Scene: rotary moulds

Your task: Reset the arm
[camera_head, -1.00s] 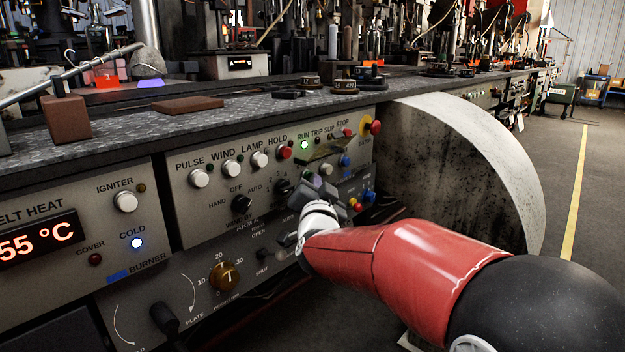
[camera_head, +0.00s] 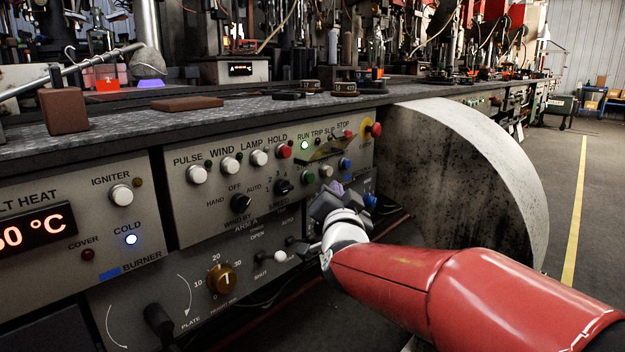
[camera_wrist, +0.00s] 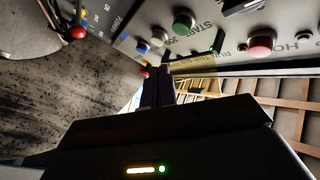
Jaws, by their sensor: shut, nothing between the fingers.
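My red arm reaches in from the lower right in the head view. My gripper (camera_head: 333,196) is in front of the lower right part of the grey control panel (camera_head: 215,215), and it hides some of the controls there. In the wrist view my gripper (camera_wrist: 158,72) shows as dark fingers close together, shut and empty. Near it in that view are a green button (camera_wrist: 184,20) and a red button (camera_wrist: 261,43) on the panel. I cannot tell whether the fingers touch anything.
A large pale stone wheel (camera_head: 470,170) stands right of the panel, close to my arm. The worktop edge (camera_head: 240,118) runs above the panel. A red stop knob (camera_head: 376,129) juts out at the panel's right end. Open floor (camera_head: 560,175) lies at the far right.

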